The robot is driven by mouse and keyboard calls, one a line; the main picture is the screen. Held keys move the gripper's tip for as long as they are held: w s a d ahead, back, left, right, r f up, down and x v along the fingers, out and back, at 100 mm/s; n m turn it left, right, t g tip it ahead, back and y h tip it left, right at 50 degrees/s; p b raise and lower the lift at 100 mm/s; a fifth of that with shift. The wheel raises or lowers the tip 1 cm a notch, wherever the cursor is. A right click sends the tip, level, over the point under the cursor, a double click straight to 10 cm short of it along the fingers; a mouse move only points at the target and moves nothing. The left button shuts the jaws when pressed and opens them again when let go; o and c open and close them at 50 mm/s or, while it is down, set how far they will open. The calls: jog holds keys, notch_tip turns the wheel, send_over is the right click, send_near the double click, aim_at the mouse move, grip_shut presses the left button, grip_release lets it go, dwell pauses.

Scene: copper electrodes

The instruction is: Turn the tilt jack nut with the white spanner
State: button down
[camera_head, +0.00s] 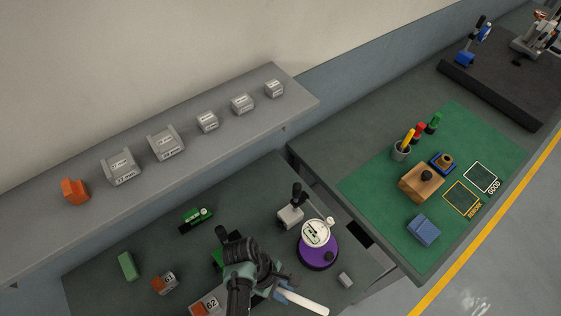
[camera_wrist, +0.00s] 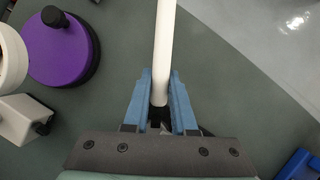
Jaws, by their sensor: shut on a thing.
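The white spanner (camera_head: 304,301) shows as a long pale bar at the lower middle of the head view, beyond my gripper (camera_head: 276,291). In the wrist view the spanner's white shaft (camera_wrist: 164,45) runs from the top edge down between the two blue fingers. My gripper (camera_wrist: 160,82) is shut on this shaft. The spanner's working end is out of the wrist view. I cannot make out the tilt jack nut in either view; my arm covers part of the bench.
A purple round base (camera_head: 318,256) with a white dial stands beside a grey block with a black knob (camera_head: 291,215). Green block (camera_head: 127,265) and orange-grey blocks (camera_head: 165,284) lie left. A green mat (camera_head: 365,190) is right.

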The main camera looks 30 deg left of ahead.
jog(key=w+n+t, duration=0.1)
jog(key=n, duration=0.1)
jog(key=w+a+n+p, duration=0.1)
jog(key=w+n, duration=0.1)
jog(key=shift+r+t+y, duration=0.1)
jog(key=shift+t+y, duration=0.2)
jog(key=shift+t, duration=0.1)
jog(key=shift+w+d+p, duration=0.15)
jog(key=shift+w+d, duration=0.25)
jog(key=shift+d, duration=0.25)
jog(key=shift+w+d+p, duration=0.2)
jog(key=shift+w+d, duration=0.15)
jog(key=shift+d, duration=0.3)
jog(key=shift+w+d+p, duration=0.15)
jog(key=shift+w+d, duration=0.25)
jog(key=shift+d, duration=0.25)
jog(key=shift+w+d, duration=0.4)
jog(key=shift+d, duration=0.3)
jog(key=shift+w+d, duration=0.45)
jog(key=shift+d, duration=0.3)
jog(key=shift+w+d, duration=0.4)
jog(key=shift+d, duration=0.3)
